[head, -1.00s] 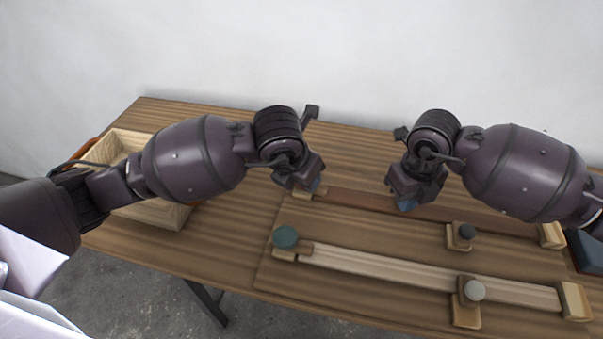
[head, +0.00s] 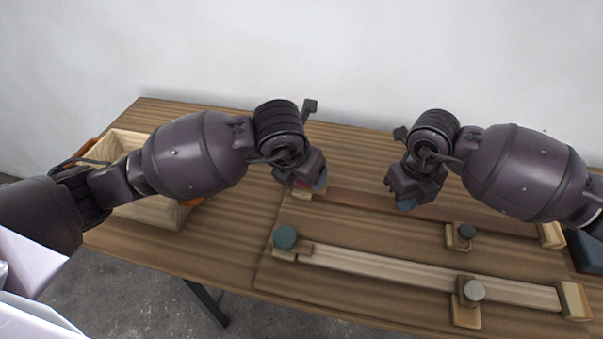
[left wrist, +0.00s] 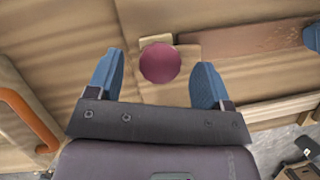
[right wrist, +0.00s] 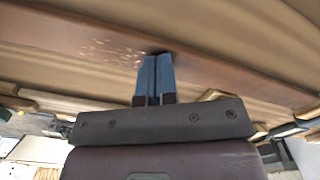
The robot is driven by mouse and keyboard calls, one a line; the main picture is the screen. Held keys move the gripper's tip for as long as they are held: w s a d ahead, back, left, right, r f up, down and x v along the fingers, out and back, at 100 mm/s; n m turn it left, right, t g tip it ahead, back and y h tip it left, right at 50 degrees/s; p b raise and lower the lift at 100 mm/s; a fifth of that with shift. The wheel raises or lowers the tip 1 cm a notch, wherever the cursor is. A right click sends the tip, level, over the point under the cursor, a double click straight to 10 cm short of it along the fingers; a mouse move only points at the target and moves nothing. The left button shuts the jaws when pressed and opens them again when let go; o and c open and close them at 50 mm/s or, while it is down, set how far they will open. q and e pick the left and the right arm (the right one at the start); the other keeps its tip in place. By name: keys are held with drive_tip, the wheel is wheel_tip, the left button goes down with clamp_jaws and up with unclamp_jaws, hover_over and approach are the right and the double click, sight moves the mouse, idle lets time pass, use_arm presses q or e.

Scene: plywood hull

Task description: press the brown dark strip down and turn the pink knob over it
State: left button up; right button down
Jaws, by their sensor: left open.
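The brown dark strip (head: 455,217) lies along the back of the board, and it also shows in the left wrist view (left wrist: 250,42). My right gripper (head: 406,205) is shut with nothing between its fingers; in the right wrist view its tips (right wrist: 156,60) meet the strip's top face. The pink knob (left wrist: 160,62) sits on a wooden block by the strip's left end. My left gripper (left wrist: 158,82) is open, with one blue finger on each side of the knob and gaps visible. In the head view my left gripper (head: 310,185) mostly hides the knob.
A paler strip (head: 390,270) lies in front, with a teal knob (head: 285,237) at its left end and a grey knob (head: 474,291) near its right. A wooden box (head: 160,212) is at the left.

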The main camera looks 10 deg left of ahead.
use_arm(q)
drive_tip(key=shift+r, duration=2.95)
use_arm(e)
drive_tip(key=shift+f, duration=0.1)
use_arm(q)
drive_tip(key=shift+r, duration=0.1)
wheel_tip(320, 180, up, 8)
drive_tip(key=p, duration=0.4)
drive_tip(key=shift+s+f+t, duration=0.2)
drive_tip(key=shift+f+t, duration=0.05)
drive_tip(key=shift+t, duration=0.15)
use_arm(e)
drive_tip(key=shift+r, duration=3.6)
drive_tip(key=shift+r, duration=0.1)
use_arm(q)
wheel_tip(320, 180, up, 4)
drive_tip(key=p, duration=0.2)
drive_tip(key=shift+s+r+p, duration=0.1)
drive_tip(key=shift+r+p, duration=0.15)
drive_tip(key=shift+p, duration=0.1)
use_arm(e)
wheel_tip(320, 180, up, 5)
drive_tip(key=shift+f, duration=0.1)
